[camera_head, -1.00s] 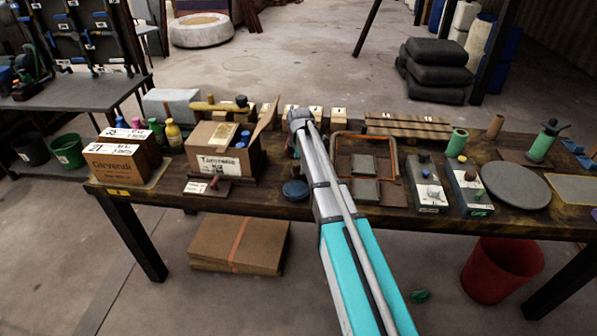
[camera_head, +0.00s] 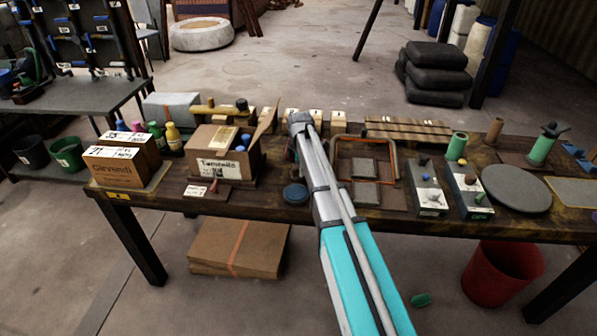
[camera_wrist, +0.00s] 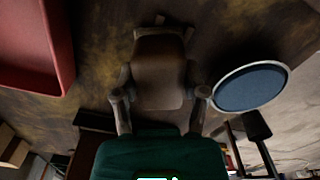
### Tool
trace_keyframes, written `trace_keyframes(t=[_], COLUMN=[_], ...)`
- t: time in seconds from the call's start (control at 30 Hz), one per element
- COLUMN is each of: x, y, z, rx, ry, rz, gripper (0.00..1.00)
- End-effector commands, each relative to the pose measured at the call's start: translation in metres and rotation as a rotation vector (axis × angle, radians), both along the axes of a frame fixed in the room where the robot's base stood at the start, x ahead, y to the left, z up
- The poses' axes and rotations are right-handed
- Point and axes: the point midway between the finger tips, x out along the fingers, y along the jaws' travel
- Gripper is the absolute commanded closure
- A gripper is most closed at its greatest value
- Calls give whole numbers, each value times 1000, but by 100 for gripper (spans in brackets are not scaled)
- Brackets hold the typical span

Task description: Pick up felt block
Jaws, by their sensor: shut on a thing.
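My gripper (camera_wrist: 161,92) is at the middle of the wrist view, with a finger on each side of a brown, rounded block. It is shut on this block, which I take to be the felt block (camera_wrist: 158,72). The block's far end points toward the top of the picture, over the dark table surface. I cannot tell whether it still touches the table. In the head view my arm reaches over the table, and the gripper and block are hidden behind it.
A blue round disc (camera_head: 295,193) lies left of my arm; it also shows in the wrist view (camera_wrist: 250,88). An orange-rimmed tray (camera_head: 397,158) with grey pads is to the right. A labelled open carton (camera_head: 222,165) stands left. Grey control boxes (camera_head: 427,187) stand further right.

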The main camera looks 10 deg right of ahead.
Motion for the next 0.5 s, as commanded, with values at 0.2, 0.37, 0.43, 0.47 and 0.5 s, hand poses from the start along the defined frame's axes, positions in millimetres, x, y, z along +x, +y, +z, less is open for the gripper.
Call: trace_keyframes(t=[0.2, 0.37, 0.43, 0.47, 0.5], x=[0, 0, 0, 0, 0], y=[0, 0, 0, 0, 0], z=[0, 0, 1, 2, 2], rx=[0, 0, 0, 0, 0], ry=[0, 0, 0, 0, 0], rz=[0, 0, 0, 0, 0], gripper=[100, 100, 100, 100, 100])
